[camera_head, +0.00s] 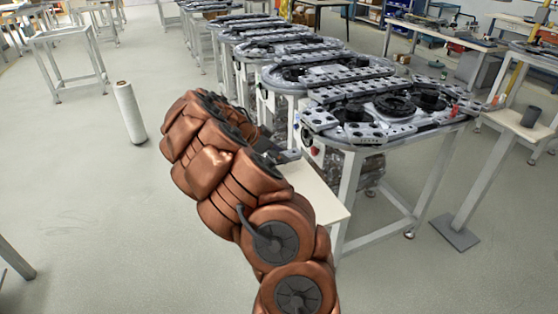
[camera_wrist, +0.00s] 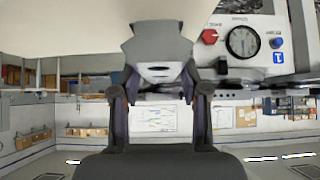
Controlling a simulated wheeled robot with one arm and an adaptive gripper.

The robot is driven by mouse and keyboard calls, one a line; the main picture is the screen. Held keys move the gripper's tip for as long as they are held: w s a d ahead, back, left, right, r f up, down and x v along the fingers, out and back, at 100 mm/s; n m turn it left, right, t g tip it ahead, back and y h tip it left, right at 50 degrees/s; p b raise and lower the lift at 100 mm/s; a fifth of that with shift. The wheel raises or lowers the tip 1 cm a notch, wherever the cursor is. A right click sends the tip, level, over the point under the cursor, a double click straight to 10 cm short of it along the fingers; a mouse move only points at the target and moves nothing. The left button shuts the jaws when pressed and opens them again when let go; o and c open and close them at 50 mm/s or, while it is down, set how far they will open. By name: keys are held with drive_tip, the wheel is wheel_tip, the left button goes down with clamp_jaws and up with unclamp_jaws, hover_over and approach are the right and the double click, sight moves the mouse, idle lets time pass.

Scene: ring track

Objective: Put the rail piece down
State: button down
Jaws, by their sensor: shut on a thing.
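The rail piece (camera_wrist: 158,58) is a grey, forked metal part in the middle of the wrist view. My gripper (camera_wrist: 160,88) is shut on it, one finger at each side. The pale board (camera_wrist: 70,22) fills the top of the upside-down wrist view, and the piece lies against its edge in the picture; I cannot tell whether they touch. In the head view, my copper-coloured arm hides most of the gripper. A grey bit of the rail piece (camera_head: 288,156) shows just above the pale board (camera_head: 318,194).
The ring track (camera_head: 380,108) stands on a table right of my arm, with more tracks behind. A white control box (camera_wrist: 265,42) with a red knob and dial is beside the board. A white roll (camera_head: 129,112) stands on the floor at left. Open floor (camera_head: 80,200) lies left.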

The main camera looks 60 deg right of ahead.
wheel_tip(320, 180, down, 2)
drive_tip(key=shift+f+p, duration=0.25)
drive_tip(key=shift+p, duration=0.2)
drive_tip(key=shift+f, duration=0.1)
drive_tip(key=shift+f+b, duration=0.15)
drive_tip(key=shift+b, duration=0.2)
drive_tip(key=c, duration=0.6)
unclamp_jaws()
